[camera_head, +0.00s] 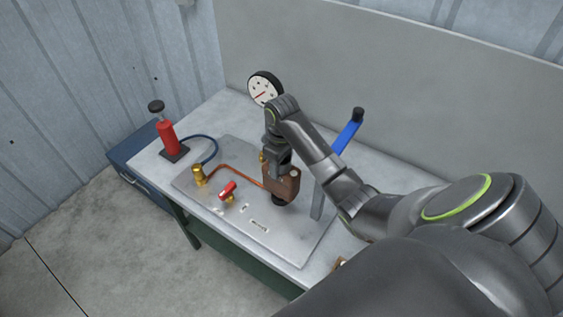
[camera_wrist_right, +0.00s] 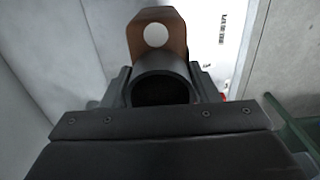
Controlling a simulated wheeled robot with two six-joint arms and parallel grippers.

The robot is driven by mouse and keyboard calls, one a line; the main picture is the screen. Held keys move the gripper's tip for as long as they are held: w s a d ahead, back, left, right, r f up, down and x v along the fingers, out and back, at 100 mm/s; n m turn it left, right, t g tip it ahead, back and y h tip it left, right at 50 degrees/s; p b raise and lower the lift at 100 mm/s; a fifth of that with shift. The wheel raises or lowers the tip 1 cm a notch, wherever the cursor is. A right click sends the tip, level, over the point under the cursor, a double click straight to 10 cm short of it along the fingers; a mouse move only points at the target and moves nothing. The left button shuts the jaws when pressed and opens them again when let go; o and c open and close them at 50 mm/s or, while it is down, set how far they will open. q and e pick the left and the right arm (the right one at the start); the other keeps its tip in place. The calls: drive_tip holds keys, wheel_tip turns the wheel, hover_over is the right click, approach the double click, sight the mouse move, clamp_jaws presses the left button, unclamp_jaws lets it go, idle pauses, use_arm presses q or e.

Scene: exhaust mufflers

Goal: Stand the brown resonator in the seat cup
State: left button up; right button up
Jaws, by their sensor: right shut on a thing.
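The brown resonator (camera_head: 283,186) is below my right gripper (camera_head: 279,157), over the right part of the metal plate. It looks roughly upright, with a pale round spot near its top. In the right wrist view the brown piece (camera_wrist_right: 157,32) shows beyond a dark round tube between the fingers of my right gripper (camera_wrist_right: 162,85), which is shut on the resonator. A dark round part (camera_head: 280,200) shows directly under the resonator; it may be the seat cup. I cannot tell whether the resonator is inside it or just above it. My left gripper is out of view.
The metal plate (camera_head: 290,242) on the bench carries brass fittings (camera_head: 198,176), a copper pipe and a red-handled valve (camera_head: 228,189). A red pump (camera_head: 167,136) with a blue hose stands left. A gauge (camera_head: 264,89) and a blue-handled lever (camera_head: 350,128) stand near my arm.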

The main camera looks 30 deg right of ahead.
idle(0.3)
drive_tip(key=o, duration=1)
drive_tip(key=shift+s, duration=0.1)
